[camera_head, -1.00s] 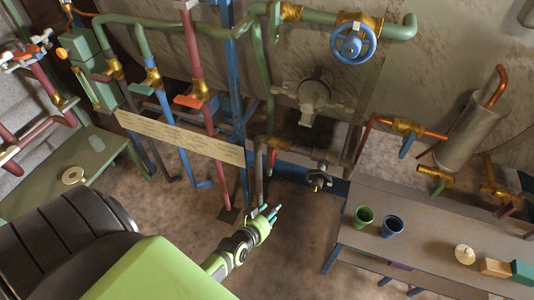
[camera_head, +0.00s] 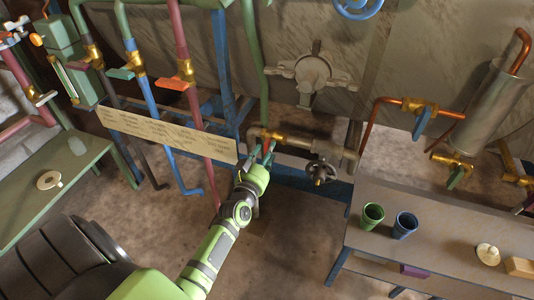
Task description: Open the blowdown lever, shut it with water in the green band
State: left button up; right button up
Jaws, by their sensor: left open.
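My left gripper (camera_head: 262,155) has its teal fingertips apart, close to a low grey pipe with a brass valve (camera_head: 272,136). Red shows beside the fingers, possibly the valve's lever; the fingers partly hide it, and I cannot tell its angle or whether they touch it. Which lever is the blowdown lever is not readable. A green box (camera_head: 62,40) at the upper left has an upright glass gauge (camera_head: 68,82) on its front; its water level and green band are too small to read. My right gripper is not in view.
A dark handwheel (camera_head: 321,172) is right of the gripper. A bench (camera_head: 440,235) at right holds a green cup (camera_head: 372,215) and a blue cup (camera_head: 404,225).

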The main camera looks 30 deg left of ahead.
pick_arm(q)
jog(key=shift+w+a, duration=0.15)
jog(key=shift+w, duration=0.4)
grip_shut()
jog(key=n, duration=0.2)
jog(key=n+p, duration=0.1)
jog(key=n, duration=0.1)
jog(key=shift+s+a+r, duration=0.1)
jog(key=shift+a, duration=0.15)
jog(key=n, duration=0.5)
jog(key=shift+a, duration=0.3)
jog(key=shift+n, duration=0.4)
